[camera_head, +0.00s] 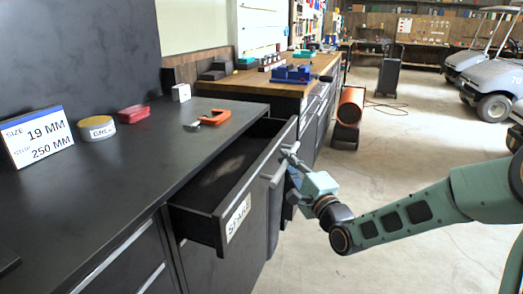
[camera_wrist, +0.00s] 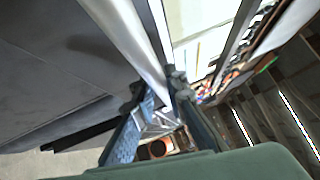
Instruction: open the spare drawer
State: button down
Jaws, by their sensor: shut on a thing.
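The spare drawer (camera_head: 222,208) is pulled out from the dark cabinet in the head view. Its white label (camera_head: 238,218) is partly readable on the front. The visible part of its inside is dark and looks empty. My gripper (camera_head: 288,160) is at the drawer's bar handle (camera_head: 272,176), on the front's outer side, and is shut on it. In the wrist view my gripper (camera_wrist: 158,98) has its two fingers around the pale bar handle (camera_wrist: 135,38). The exact contact is partly hidden by the fingers.
The dark counter (camera_head: 130,165) above the drawer holds a size sign (camera_head: 37,136), a yellow tin (camera_head: 97,128), a red container (camera_head: 133,114), a white block (camera_head: 181,92) and an orange clamp (camera_head: 215,118).

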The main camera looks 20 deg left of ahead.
jog(key=s+d+p, duration=0.1)
jog(key=d+p, duration=0.6)
jog(key=d, duration=1.2)
jog(key=shift+s+d+p, duration=0.35)
jog(key=c, duration=1.9)
grip_release()
jog(key=shift+c, duration=0.2)
jog(key=v, duration=1.2)
